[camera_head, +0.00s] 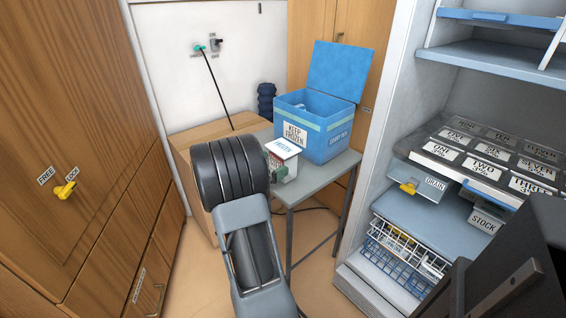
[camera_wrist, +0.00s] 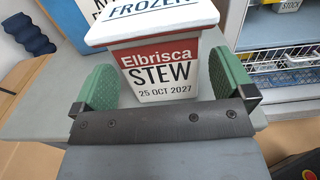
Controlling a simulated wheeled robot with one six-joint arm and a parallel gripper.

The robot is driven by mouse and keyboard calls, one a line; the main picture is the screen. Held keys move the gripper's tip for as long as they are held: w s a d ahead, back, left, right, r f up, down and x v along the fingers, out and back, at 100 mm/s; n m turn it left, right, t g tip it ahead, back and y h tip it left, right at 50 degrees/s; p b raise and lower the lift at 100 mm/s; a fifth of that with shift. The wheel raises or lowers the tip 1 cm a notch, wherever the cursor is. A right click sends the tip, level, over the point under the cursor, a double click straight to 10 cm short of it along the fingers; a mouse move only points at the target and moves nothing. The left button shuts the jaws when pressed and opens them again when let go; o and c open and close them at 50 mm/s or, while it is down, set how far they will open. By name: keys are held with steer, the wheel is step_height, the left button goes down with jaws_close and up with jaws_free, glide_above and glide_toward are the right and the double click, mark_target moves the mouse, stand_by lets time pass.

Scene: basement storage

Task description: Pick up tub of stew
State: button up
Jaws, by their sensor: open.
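The tub of stew (camera_wrist: 165,72) is white with a red band and reads "Elbrisca STEW 25 OCT 2027". It stands upright on a small grey table. Its white lid (camera_wrist: 150,20) reads "FROZEN". In the head view the tub (camera_head: 284,162) is partly hidden behind my arm. My gripper (camera_wrist: 163,85) is open, with one green pad on each side of the tub. In the head view only a bit of my gripper (camera_head: 275,163) shows.
A blue box (camera_head: 325,135) labelled "KEEP FROZEN" stands open behind the tub on the grey table (camera_head: 325,172). An open fridge (camera_head: 400,130) with shelves and drawers stands at the right. Wooden cabinets (camera_head: 70,120) line the left.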

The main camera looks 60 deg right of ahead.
mark_target(276, 162)
steer(key=b+x, duration=0.1)
steer(key=x, duration=0.4)
steer(key=c, duration=0.8)
steer(key=shift+c, duration=0.9)
